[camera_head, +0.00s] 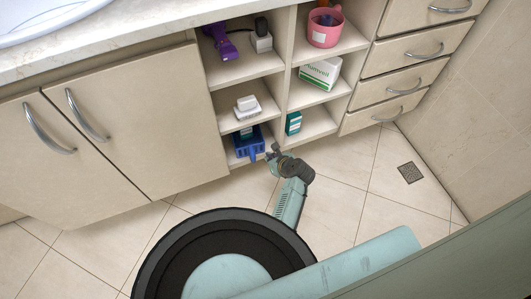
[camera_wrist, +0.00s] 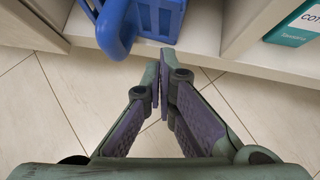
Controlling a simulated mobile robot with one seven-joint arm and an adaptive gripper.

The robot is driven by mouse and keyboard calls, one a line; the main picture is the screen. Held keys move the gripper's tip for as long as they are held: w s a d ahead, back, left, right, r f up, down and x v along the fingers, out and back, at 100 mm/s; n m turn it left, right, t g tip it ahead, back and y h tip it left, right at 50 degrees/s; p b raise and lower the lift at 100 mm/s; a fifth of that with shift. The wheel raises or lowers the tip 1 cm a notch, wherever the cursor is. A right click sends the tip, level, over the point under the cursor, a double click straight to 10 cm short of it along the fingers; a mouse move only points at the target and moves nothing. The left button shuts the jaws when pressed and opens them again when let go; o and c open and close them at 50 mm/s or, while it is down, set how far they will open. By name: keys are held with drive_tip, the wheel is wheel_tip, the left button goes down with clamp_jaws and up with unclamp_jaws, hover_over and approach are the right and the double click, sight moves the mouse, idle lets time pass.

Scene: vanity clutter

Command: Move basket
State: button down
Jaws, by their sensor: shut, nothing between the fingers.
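The blue basket (camera_head: 257,147) sits in the bottom left compartment of the open shelf. In the wrist view the basket (camera_wrist: 163,20) is at the top edge, cut off by the frame, with its curved handle (camera_wrist: 117,30) hanging out over the shelf's front edge. My gripper (camera_head: 273,152) is just in front of the basket, a little to its right. In the wrist view my gripper (camera_wrist: 161,68) has its fingertips together with nothing between them, just below the basket and apart from the handle.
A teal box (camera_head: 293,123) stands in the compartment to the right, past an upright divider (camera_wrist: 238,25). A white item (camera_head: 247,107) is on the shelf above. Closed doors (camera_head: 105,130) lie left, drawers (camera_head: 395,85) right. The tiled floor (camera_head: 340,190) in front is clear.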

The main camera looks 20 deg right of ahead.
sight(260, 146)
drive_tip(key=shift+w+a+r, duration=0.1)
drive_tip(key=shift+w+a, duration=0.05)
drive_tip(key=shift+w, duration=0.6)
drive_tip(key=shift+w+a+r, duration=0.1)
drive_tip(key=shift+w+a, duration=0.05)
drive_tip(key=shift+w, duration=0.6)
drive_tip(key=shift+w+a+p, duration=0.2)
drive_tip(key=shift+w, duration=0.75)
drive_tip(key=shift+w+a+p, duration=0.15)
drive_tip(key=shift+w+a, duration=0.05)
drive_tip(key=shift+w, duration=0.7)
drive_tip(key=shift+s, duration=0.1)
